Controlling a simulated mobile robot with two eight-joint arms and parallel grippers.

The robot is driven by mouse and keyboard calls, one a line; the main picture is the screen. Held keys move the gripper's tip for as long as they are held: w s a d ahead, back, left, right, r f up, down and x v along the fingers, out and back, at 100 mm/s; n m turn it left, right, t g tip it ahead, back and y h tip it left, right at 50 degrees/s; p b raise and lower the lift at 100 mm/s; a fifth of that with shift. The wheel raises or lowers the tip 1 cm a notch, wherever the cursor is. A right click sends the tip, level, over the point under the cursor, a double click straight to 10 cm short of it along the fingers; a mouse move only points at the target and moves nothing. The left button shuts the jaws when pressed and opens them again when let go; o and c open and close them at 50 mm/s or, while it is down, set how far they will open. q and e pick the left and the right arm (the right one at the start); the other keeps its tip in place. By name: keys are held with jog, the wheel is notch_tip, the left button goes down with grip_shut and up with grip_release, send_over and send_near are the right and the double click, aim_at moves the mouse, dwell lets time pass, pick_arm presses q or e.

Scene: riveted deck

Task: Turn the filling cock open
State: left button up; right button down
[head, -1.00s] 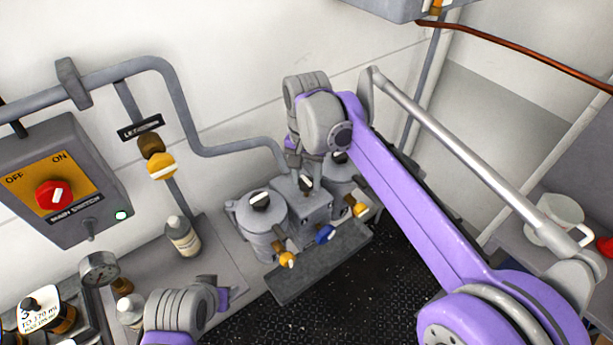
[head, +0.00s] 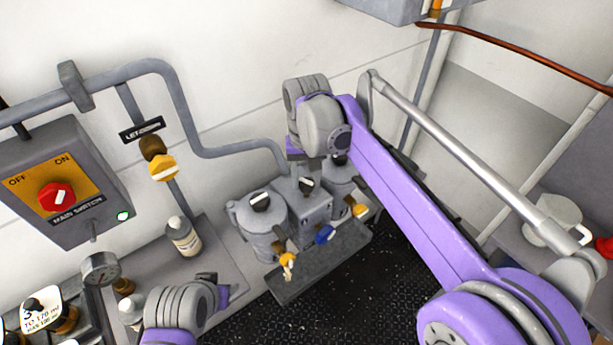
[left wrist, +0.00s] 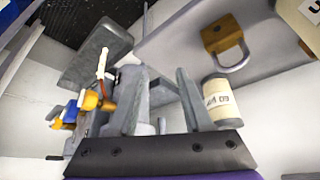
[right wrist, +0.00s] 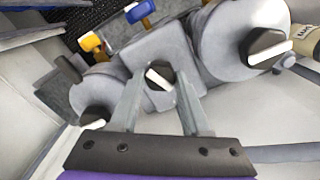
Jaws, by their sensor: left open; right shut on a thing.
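A grey block (head: 309,212) between two round grey housings carries a black knob with a white pointer bar (head: 306,184); the right wrist view shows this knob (right wrist: 160,75) too. I cannot read a label naming it the filling cock. My right gripper (right wrist: 159,82) is shut on this knob, with one finger at each side; the white bar lies slanted. In the head view its arm hides part of the right housing. My left gripper (left wrist: 158,88) is open and empty, left of the housings, with a bottle (left wrist: 220,100) beyond its fingers.
Similar black knobs top the left housing (head: 264,225) and right housing (head: 339,178). Yellow taps (head: 287,259) and a blue tap (head: 325,235) stick out in front, above a grey tray (head: 315,270). A main switch box (head: 65,180) and a yellow wall valve (head: 162,167) are at left.

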aim_at(306, 181)
pick_arm(q)
jog(key=shift+w+r, duration=0.15)
jog(key=shift+r, duration=0.3)
pick_arm(e)
jog(key=n, duration=0.6)
jog(key=shift+n, duration=0.3)
pick_arm(q)
jog(key=shift+r+p, duration=0.2)
jog(key=shift+p, duration=0.2)
pick_arm(e)
jog(key=n, duration=0.6)
jog(key=shift+n, duration=0.3)
jog(key=shift+c, duration=1.9)
grip_release()
pick_arm(q)
jog(key=shift+w, duration=0.1)
pick_arm(e)
jog(key=shift+r, duration=0.1)
pick_arm(q)
jog(key=shift+w+r+p, duration=0.25)
jog(key=shift+r+p, duration=0.15)
jog(key=shift+r, duration=0.25)
pick_arm(e)
notch_tip(306, 181, up, 11)
jog(key=shift+f, duration=0.2)
